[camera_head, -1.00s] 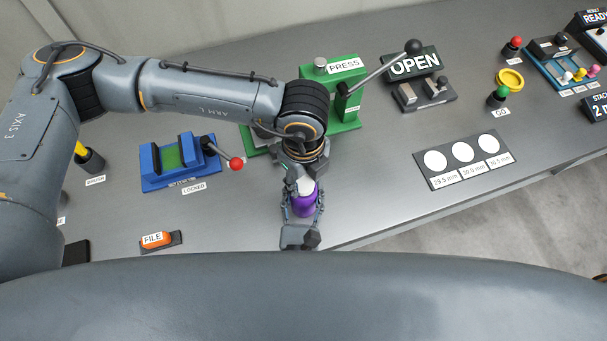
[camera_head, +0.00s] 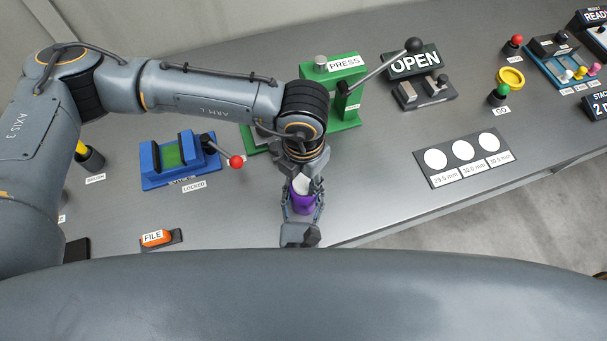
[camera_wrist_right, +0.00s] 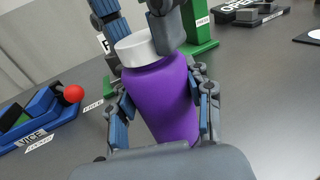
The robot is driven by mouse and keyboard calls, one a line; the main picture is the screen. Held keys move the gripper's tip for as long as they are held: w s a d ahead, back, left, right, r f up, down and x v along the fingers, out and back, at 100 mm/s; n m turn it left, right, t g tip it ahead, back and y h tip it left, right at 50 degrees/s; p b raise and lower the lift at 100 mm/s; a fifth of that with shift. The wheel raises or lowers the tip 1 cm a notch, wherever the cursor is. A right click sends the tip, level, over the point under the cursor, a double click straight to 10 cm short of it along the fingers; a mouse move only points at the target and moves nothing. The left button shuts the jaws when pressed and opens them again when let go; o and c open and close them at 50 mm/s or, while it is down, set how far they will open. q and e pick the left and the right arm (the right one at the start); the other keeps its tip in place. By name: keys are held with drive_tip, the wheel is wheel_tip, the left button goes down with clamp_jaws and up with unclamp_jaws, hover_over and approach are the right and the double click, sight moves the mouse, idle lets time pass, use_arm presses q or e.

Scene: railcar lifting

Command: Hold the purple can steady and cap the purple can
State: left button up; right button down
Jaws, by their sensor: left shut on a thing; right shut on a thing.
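The purple can (camera_wrist_right: 163,100) stands upright between the fingers of my right gripper (camera_wrist_right: 163,108), which is shut on its body. It also shows in the head view (camera_head: 302,203), below my left wrist. A white cap (camera_wrist_right: 137,48) sits at the top of the can and appears to touch it; whether it is fully seated I cannot tell. My left gripper (camera_wrist_right: 140,25) comes down from above and is shut on the white cap, with one finger on each side. In the head view the cap (camera_head: 302,185) is partly hidden by the left fingers.
A green press (camera_head: 345,100) with a long lever stands behind the can. A blue vice (camera_head: 172,165) with a red-knobbed lever is to the left, and an orange file (camera_head: 156,239) lies nearer. A size plate (camera_head: 463,160) is to the right. The bench's front edge is close by.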

use_arm(q)
drive_tip(key=m, duration=1.4)
drive_tip(key=shift+m, duration=0.3)
drive_tip(key=m, duration=0.5)
use_arm(e)
drive_tip(key=shift+f, duration=0.1)
use_arm(q)
drive_tip(key=o, duration=0.9)
wheel_tip(320, 180, up, 12)
drive_tip(key=shift+f, duration=0.1)
